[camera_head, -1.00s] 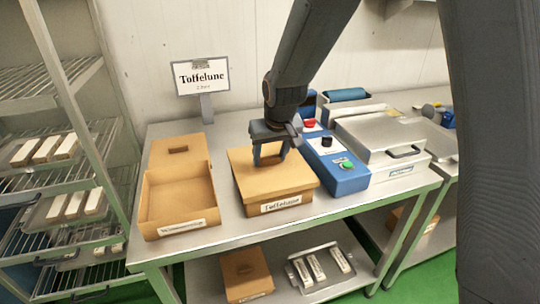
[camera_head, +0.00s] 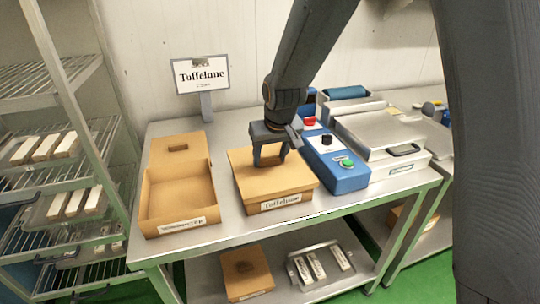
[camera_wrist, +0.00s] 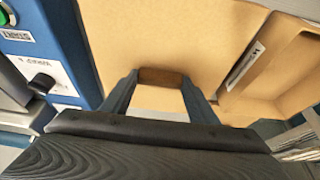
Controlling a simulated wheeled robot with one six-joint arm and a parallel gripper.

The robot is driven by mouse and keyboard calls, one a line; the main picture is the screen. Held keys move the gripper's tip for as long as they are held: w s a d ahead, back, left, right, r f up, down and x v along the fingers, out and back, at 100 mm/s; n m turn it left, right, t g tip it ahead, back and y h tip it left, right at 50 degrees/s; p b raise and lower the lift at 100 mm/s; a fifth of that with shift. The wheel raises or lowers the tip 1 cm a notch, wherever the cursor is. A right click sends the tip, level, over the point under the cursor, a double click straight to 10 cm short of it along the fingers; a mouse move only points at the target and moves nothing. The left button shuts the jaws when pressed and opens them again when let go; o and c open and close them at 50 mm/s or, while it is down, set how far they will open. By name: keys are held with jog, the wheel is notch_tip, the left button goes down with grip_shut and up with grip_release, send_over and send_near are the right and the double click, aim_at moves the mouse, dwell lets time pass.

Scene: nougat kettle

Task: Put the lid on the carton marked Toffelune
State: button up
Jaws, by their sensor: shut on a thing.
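The carton marked Toffelune (camera_head: 286,202) stands on the steel table, with its label facing front. A cardboard lid (camera_head: 246,187) sits over its top and looks level and seated. My gripper (camera_head: 270,162) is over the middle of the lid, its jaws shut on the lid. The far sides of the carton are hidden, so I cannot tell how the lid fits there.
An open, empty carton (camera_head: 180,197) with a label stands close on the left. A blue control box (camera_head: 338,174) with buttons stands close on the right, before a steel machine (camera_head: 385,140). A Toffelune sign (camera_head: 201,75) stands behind. A wire rack (camera_head: 60,150) is at far left.

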jog(key=o, duration=1.5)
jog(key=shift+r, duration=0.1)
notch_tip(320, 180, up, 8)
jog(key=p, duration=0.5)
jog(key=shift+p, duration=0.4)
jog(key=s+d+f+m+g+b, duration=0.1)
jog(key=s+d+f+b, duration=0.2)
jog(key=s+d, duration=0.5)
jog(key=s+d+f+m+g+h+b, duration=0.1)
jog(key=s+d+f, duration=0.4)
jog(key=s, duration=0.8)
jog(key=d+m+b, duration=0.1)
jog(key=d+b, duration=0.1)
jog(key=d, duration=0.1)
jog(key=shift+s+d+f+g, duration=0.2)
jog(key=shift+s+d+g, duration=0.2)
